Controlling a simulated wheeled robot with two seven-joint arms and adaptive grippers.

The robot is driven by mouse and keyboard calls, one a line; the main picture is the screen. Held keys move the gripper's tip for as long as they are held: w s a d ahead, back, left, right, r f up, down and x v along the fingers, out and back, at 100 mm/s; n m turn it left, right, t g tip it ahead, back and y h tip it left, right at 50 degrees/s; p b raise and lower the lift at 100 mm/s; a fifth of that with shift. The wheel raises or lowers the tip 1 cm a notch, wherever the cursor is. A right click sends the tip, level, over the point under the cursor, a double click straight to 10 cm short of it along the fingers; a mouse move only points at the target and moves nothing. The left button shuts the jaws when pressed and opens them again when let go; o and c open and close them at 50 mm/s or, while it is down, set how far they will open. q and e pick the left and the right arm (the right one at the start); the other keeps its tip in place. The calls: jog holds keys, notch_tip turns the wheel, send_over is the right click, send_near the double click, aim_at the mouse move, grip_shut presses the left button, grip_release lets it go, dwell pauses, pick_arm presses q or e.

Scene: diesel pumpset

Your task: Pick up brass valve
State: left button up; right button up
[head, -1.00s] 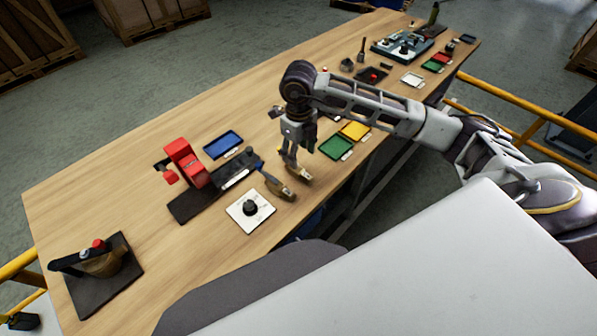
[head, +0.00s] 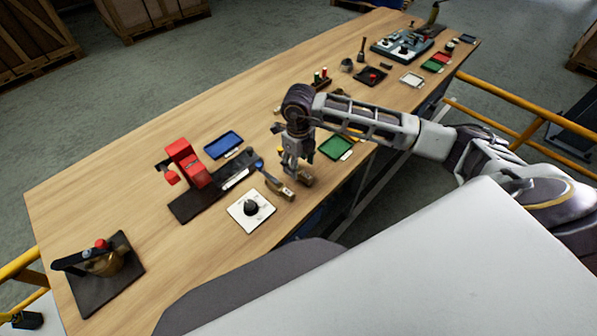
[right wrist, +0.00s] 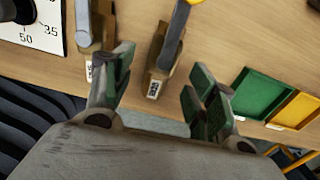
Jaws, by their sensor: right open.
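Two brass valves with lever handles lie side by side near the front edge of the workbench. In the right wrist view, one brass valve (right wrist: 160,64), with a grey handle and a white label, is between the spread fingers of my right gripper (right wrist: 162,95), apart from both. The other brass valve (right wrist: 86,42) is left of the left finger. In the head view, the left valve (head: 280,188) shows clearly, while the right valve (head: 305,180) is partly hidden by my right gripper (head: 297,174). My right gripper is open and empty. My left gripper is not in view.
A white dial plate (head: 251,210) and a red clamp-like device (head: 187,163) are to the left. A blue tray (head: 223,145) lies behind. A green tray (head: 336,147) is right of the gripper. The left rear of the workbench (head: 130,160) is bare.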

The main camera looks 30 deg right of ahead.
aim_at(299, 169)
jog(key=shift+w+f+p, duration=0.1)
jog(key=shift+f+p, duration=0.25)
jog(key=shift+f, duration=1.55)
grip_shut()
